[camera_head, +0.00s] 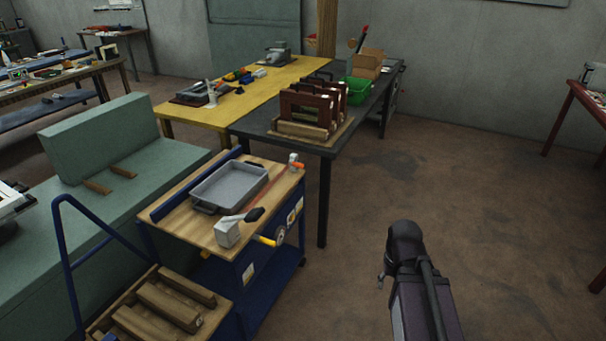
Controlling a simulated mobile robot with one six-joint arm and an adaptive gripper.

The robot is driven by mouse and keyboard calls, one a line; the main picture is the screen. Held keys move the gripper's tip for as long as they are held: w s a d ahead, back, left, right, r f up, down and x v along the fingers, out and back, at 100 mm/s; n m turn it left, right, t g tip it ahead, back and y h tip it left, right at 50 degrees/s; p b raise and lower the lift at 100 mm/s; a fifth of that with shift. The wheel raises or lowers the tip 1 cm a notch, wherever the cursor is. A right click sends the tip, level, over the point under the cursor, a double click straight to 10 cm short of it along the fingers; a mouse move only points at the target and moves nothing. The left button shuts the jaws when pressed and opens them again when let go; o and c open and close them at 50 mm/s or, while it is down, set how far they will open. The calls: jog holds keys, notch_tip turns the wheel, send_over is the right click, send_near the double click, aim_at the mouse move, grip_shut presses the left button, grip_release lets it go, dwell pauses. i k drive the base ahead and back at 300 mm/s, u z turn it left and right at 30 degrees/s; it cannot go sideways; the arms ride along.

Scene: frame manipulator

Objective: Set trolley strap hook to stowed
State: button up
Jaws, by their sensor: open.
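The trolley (222,233) stands left of centre, with a blue frame and a wooden top. A thin reddish strip (266,197), perhaps the strap, lies on the top along the right side of a grey tray. A small white and orange fitting (296,163) sits at the far right corner. A grey block with a black knob (229,232) sits at the near corner, with a yellow handle (270,240) on the side below. I cannot tell which part is the hook. My dark arm rises at the lower right, apart from the trolley; my gripper's fingers are not visible.
The grey tray (209,206) rests on the trolley top. Wooden blocks (168,304) lie at its near left, beside a blue rail (68,262). A green bench (60,240) is on the left. A dark table (252,125) stands behind. The floor (470,190) to the right is clear.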

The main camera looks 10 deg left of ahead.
aim_at(293, 164)
jog(key=k, duration=0.2)
jog(key=u, duration=0.25)
jog(key=i, duration=1.1)
jog(key=z, duration=0.2)
